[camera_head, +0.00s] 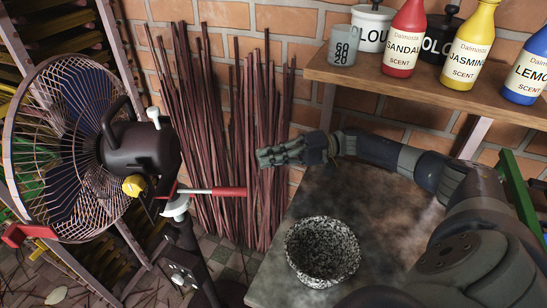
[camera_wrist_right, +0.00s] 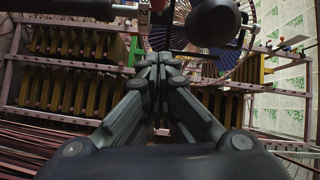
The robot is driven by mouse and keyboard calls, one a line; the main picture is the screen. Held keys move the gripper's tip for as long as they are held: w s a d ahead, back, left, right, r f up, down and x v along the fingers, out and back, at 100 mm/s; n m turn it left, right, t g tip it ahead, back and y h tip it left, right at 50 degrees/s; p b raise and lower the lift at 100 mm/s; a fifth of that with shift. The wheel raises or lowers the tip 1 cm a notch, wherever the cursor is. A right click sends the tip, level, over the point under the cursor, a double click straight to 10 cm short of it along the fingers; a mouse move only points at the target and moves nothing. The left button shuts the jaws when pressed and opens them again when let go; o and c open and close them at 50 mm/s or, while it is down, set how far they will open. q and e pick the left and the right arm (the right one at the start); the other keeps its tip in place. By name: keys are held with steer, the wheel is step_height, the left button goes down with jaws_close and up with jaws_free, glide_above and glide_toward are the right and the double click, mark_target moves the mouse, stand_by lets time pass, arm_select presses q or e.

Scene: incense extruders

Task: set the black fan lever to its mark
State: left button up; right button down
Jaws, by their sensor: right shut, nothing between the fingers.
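The fan (camera_head: 75,150) stands at the left of the head view, with a wire cage and a dark motor housing (camera_head: 140,148). A black curved bar (camera_head: 113,115) sits on the housing; I cannot tell for certain that this is the black fan lever. No mark for it can be made out. A yellow knob (camera_head: 133,185), a white knob (camera_head: 153,113) and a red-handled rod (camera_head: 230,191) are also on the fan. My right gripper (camera_head: 262,157) is shut and empty, right of the fan and apart from it. Its closed fingertips show in the wrist view (camera_wrist_right: 160,60). My left gripper is out of view.
A speckled bowl (camera_head: 322,252) stands on the grey table (camera_head: 385,215). A wooden shelf (camera_head: 400,82) holds scent bottles and pots at the upper right. Bundles of dark red sticks (camera_head: 215,110) lean on the brick wall behind the gripper. Air between gripper and housing looks clear.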

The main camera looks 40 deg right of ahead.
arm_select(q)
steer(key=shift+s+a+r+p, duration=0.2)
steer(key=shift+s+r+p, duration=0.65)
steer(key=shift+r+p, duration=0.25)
arm_select(e)
steer(key=a+f, duration=0.1)
steer(key=a, duration=0.6)
steer(key=shift+s+a, duration=0.4)
steer(key=shift+s, duration=0.05)
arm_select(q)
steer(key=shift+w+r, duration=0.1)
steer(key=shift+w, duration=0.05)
arm_select(e)
steer(key=s+p, duration=0.1)
steer(key=p, duration=0.1)
steer(key=s+a+t+p, duration=0.1)
steer(key=p, duration=0.1)
steer(key=s+m+p, duration=0.1)
steer(key=p, duration=0.1)
steer(key=shift+s+a+r+t+h+p, duration=0.1)
steer(key=shift+a+r+t+h+p, duration=0.05)
steer(key=shift+a+t+h+p, duration=0.2)
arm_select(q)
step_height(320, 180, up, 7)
arm_select(e)
steer(key=shift+s+f, duration=0.15)
steer(key=shift+f, duration=0.05)
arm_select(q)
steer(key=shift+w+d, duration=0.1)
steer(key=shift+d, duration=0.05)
